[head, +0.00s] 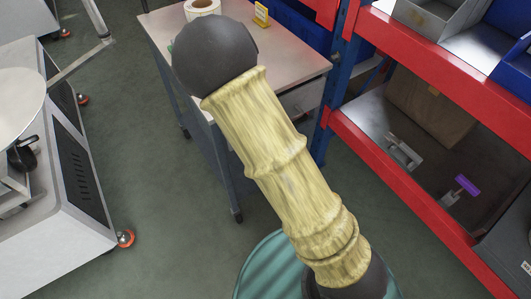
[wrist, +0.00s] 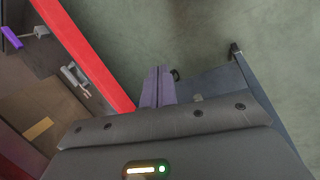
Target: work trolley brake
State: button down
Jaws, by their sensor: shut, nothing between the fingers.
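The work trolley (head: 300,72) stands at the upper middle of the head view, with a pale top and grey-blue legs. A dark caster (head: 236,215) is at the foot of its near leg, and another caster (head: 184,132) is further back. In the wrist view a trolley leg (wrist: 262,95) runs down to a caster (wrist: 234,50). My gripper (wrist: 158,72) is shut and empty, its fingers pointing towards the floor. A small dark part (wrist: 176,74) shows just right of the fingertips; I cannot tell whether they touch. No brake lever is clear. The head view does not show my gripper.
A red and blue rack (head: 400,180) stands right of the trolley, its red beam (wrist: 90,50) left of my fingers in the wrist view. White machines (head: 60,190) stand at the left. A label roll (head: 203,6) sits on the trolley. Green floor (head: 165,210) is open between.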

notch_tip(320, 180, down, 6)
jog(key=w+a+n+t+h+b, duration=0.1)
jog(key=w+a+h+b, duration=0.1)
jog(key=h, duration=0.1)
jog(key=w+a+f+n+t+h+b, duration=0.1)
jog(key=w+a+n+t+h+b, duration=0.2)
jog(key=a+t, duration=0.6)
jog(key=w+a+n, duration=0.1)
jog(key=w+a, duration=0.1)
jog(key=a, duration=0.1)
jog(key=shift+n+h, duration=0.4)
jog(key=shift+w+f, duration=0.1)
jog(key=shift+w, duration=0.05)
